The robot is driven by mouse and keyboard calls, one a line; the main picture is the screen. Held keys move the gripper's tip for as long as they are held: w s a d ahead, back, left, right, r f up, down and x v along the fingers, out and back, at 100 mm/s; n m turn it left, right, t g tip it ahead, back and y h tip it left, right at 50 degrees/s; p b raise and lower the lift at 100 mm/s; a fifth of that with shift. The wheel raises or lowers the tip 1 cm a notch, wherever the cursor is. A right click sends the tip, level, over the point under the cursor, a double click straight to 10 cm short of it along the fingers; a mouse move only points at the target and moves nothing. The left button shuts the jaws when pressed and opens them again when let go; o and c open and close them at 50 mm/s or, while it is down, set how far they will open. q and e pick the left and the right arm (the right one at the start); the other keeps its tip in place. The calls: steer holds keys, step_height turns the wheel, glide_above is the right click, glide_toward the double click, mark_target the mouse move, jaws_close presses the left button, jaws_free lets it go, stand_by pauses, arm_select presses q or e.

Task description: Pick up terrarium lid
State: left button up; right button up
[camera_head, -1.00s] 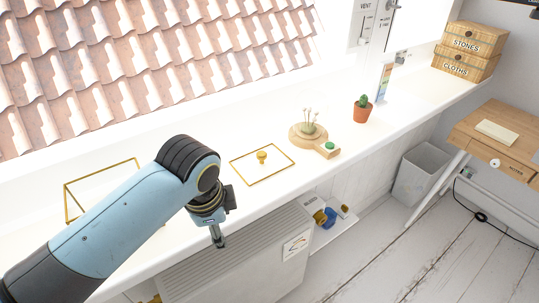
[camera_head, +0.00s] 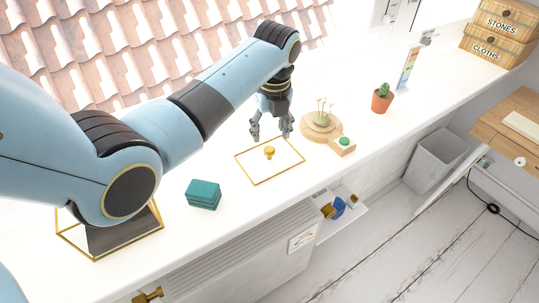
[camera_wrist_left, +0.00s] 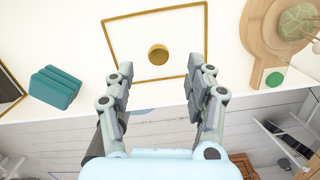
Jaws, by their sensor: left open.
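The terrarium lid (camera_head: 254,174) is a flat, clear pane with a gold rim and a round gold knob (camera_head: 269,152) at its middle. It lies on the white sill. In the left wrist view the lid (camera_wrist_left: 127,57) shows ahead of my fingers, with its knob (camera_wrist_left: 158,54) between their lines. My left gripper (camera_head: 271,137) is open and empty above the lid's back edge, apart from the knob. The left wrist view shows its two fingers (camera_wrist_left: 161,80) spread. My right gripper is not in view.
A gold-framed glass terrarium (camera_head: 150,229) stands at left, partly behind my arm. A teal stacked block (camera_head: 203,195) lies left of the lid. A wooden board (camera_head: 318,133) with a plant dome is close on the right, then a potted cactus (camera_head: 382,99). The sill's front edge is near.

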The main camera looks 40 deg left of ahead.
mark_target(269, 149)
arm_select(q)
steer(key=shift+w+a+f, duration=0.15)
steer(key=shift+f, duration=0.7)
step_height(269, 149, down, 5)
steer(key=shift+f, duration=0.15)
steer(key=shift+s, duration=0.2)
steer(key=shift+c, duration=0.4)
jaws_close()
